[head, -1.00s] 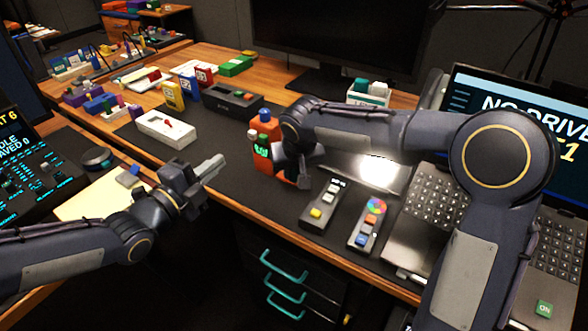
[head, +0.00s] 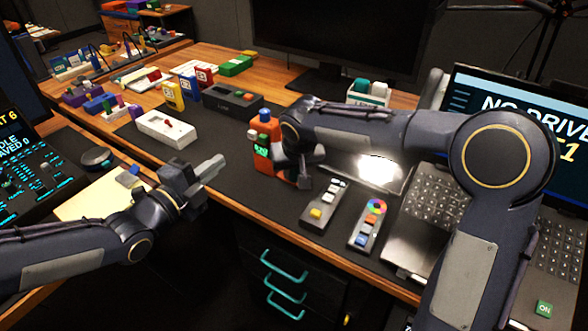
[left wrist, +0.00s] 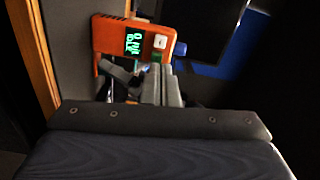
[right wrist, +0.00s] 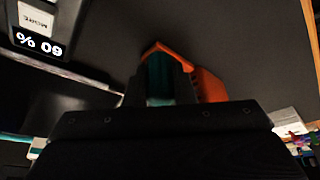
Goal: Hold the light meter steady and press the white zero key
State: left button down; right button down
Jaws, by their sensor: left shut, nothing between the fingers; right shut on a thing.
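The light meter (head: 265,135) is an orange handheld box with a lit green display, standing upright on the dark mat. In the left wrist view the light meter (left wrist: 107,36) shows its display and a white key (left wrist: 160,42) beside it. My right gripper (head: 297,172) is shut on the light meter from the right side; the right wrist view shows orange body (right wrist: 208,86) beside its fingers. My left gripper (head: 216,166) is shut and empty, left of the meter and apart from it. In the left wrist view its fingertips (left wrist: 163,72) lie below the white key.
A white tray (head: 150,132) and a dark box (head: 222,101) stand behind. Two small remotes (head: 318,212) lie in front on the right, by the laptop (head: 415,235). A yellow pad (head: 85,205) lies on the left. The mat between left gripper and meter is clear.

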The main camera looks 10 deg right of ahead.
aim_at(253, 135)
dwell(0.5)
pick_arm(q)
jog(key=n+t+y, duration=0.2)
jog(key=n+y, duration=0.2)
jog(key=s+n+t+y, duration=0.1)
jog(key=n+t+y, duration=0.2)
jog(key=n+y, duration=0.1)
jog(key=n+t+y, duration=0.3)
jog(key=n+y, duration=0.1)
jog(key=n, duration=0.1)
jog(key=shift+s+f+n, duration=0.15)
jog(key=shift+s+n, duration=0.1)
jog(key=shift+n, duration=0.15)
jog(key=w+d, duration=0.6)
jog(key=shift+d, duration=0.15)
jog(key=shift+w+d, duration=0.1)
dwell(1.8)
jog(key=shift+w+d, duration=0.25)
